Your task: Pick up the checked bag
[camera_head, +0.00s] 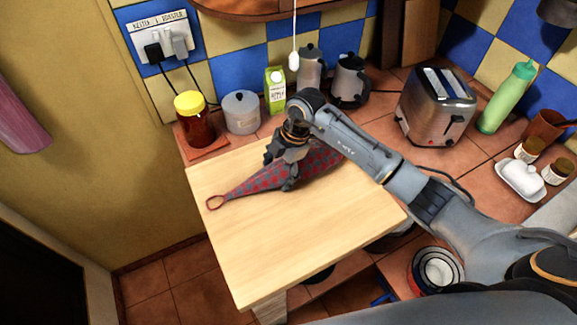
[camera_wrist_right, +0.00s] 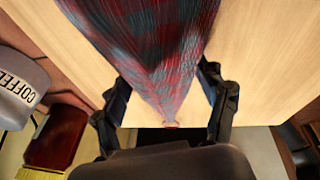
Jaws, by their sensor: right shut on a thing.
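The checked bag (camera_head: 255,183), red and grey-blue, lies on the pale wooden board (camera_head: 270,240) with its loop end toward the left. My right gripper (camera_head: 285,178) is over the bag's middle, its fingers down on either side of the cloth. In the right wrist view the bag (camera_wrist_right: 155,55) fills the space between the two fingers of my right gripper (camera_wrist_right: 168,112), which is shut on it. The bag looks to be at board level; I cannot tell if it is lifted. Part of it is hidden under the gripper and arm. My left gripper is not in view.
A toaster (camera_head: 436,106) and a green bottle (camera_head: 507,97) are to the right. The board's front half is clear.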

